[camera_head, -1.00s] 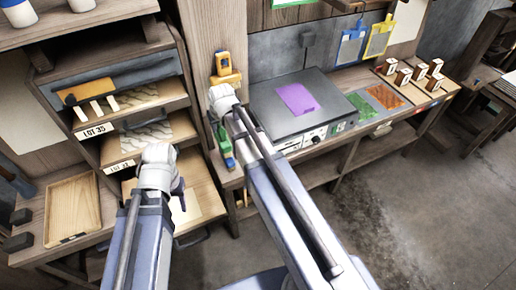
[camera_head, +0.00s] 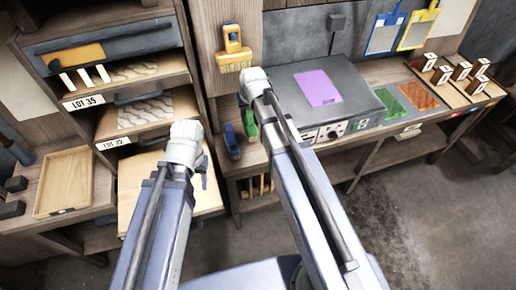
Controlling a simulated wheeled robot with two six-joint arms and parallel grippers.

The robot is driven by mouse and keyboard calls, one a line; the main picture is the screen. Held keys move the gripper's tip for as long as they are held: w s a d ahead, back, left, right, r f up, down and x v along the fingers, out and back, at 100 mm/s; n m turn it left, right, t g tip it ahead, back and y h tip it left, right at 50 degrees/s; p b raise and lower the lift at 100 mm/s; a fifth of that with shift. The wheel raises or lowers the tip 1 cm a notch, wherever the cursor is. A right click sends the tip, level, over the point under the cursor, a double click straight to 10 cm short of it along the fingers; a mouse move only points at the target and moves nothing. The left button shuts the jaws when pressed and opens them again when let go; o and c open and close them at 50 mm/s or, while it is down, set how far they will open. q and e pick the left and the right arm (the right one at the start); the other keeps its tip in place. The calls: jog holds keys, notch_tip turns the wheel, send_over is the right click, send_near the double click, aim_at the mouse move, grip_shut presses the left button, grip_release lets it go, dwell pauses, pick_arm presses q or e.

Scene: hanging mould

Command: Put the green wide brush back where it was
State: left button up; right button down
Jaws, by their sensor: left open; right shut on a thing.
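The green wide brush (camera_head: 249,123) is upright just below my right wrist, in front of the wooden post. My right gripper (camera_head: 248,103) is shut on it; the fingers are mostly hidden behind the wrist. A blue brush (camera_head: 232,142) is just left of the green one. A yellow wide brush (camera_head: 233,52) hangs higher on the same post. My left gripper (camera_head: 203,168) is open over the pull-out shelf at left, and its fingers are largely hidden by its wrist.
A grey box (camera_head: 365,103) with a purple sheet stands on the workbench at right.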

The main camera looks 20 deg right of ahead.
jog(key=shift+f+b, duration=0.5)
jog(key=shift+f, duration=0.35)
pick_arm(q)
notch_tip(320, 180, down, 11)
jog(key=b, duration=0.8)
jog(key=shift+r+b, duration=0.2)
jog(key=shift+b, duration=0.2)
pick_arm(e)
jog(key=w+d+f, duration=0.1)
jog(key=d+f, duration=0.2)
jog(key=f, duration=0.6)
jog(key=shift+d, duration=0.15)
pick_arm(q)
jog(key=shift+f, duration=0.15)
pick_arm(e)
jog(key=c, duration=1.1)
grip_release()
jog(key=shift+f, duration=0.15)
jog(key=o, duration=0.5)
